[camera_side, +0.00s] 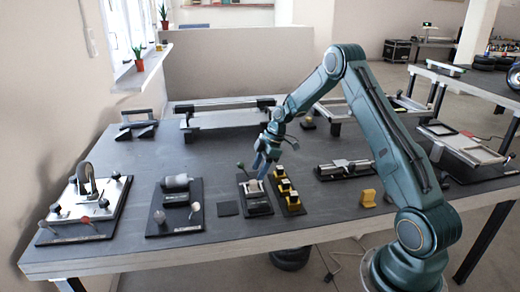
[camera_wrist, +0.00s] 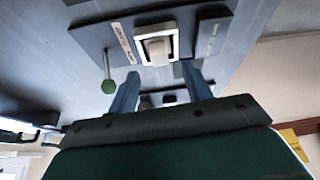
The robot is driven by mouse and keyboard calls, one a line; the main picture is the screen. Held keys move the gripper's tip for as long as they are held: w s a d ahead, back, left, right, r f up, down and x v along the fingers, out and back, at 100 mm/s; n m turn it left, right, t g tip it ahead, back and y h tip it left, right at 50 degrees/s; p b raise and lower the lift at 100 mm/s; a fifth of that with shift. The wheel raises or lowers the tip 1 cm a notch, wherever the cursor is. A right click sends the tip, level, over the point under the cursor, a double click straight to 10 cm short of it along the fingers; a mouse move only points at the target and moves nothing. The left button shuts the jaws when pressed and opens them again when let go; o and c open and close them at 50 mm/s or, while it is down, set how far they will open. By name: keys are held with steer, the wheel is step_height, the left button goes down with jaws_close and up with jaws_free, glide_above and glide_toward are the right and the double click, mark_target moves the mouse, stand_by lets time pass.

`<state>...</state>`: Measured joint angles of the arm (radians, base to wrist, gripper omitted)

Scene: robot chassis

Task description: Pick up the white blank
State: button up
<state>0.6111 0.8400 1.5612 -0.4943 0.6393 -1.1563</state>
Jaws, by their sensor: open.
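The white blank (camera_wrist: 157,48) shows in the wrist view as a pale block seated in a light holder on a dark fixture plate (camera_wrist: 108,38). In the side view the fixture (camera_side: 257,207) stands near the front of the table, and the blank (camera_side: 253,187) is a small pale patch at its top. My gripper (camera_wrist: 160,70) is open, with its two fingers apart and nothing seen held between them. In the side view my gripper (camera_side: 260,172) points down just above the fixture. I cannot tell its exact height over the blank.
A rack of yellow-topped blocks (camera_side: 291,204) stands close on the right of the fixture. A dark square pad (camera_side: 228,208) lies on its left. A lever with a green knob (camera_wrist: 108,87) rises beside the fixture. A yellow block (camera_side: 368,198) sits farther right.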

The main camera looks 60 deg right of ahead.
mark_target(253, 182)
steer(key=shift+x, duration=2.35)
steer(key=shift+r, duration=0.1)
steer(key=shift+c, duration=0.4)
steer(key=c, duration=1)
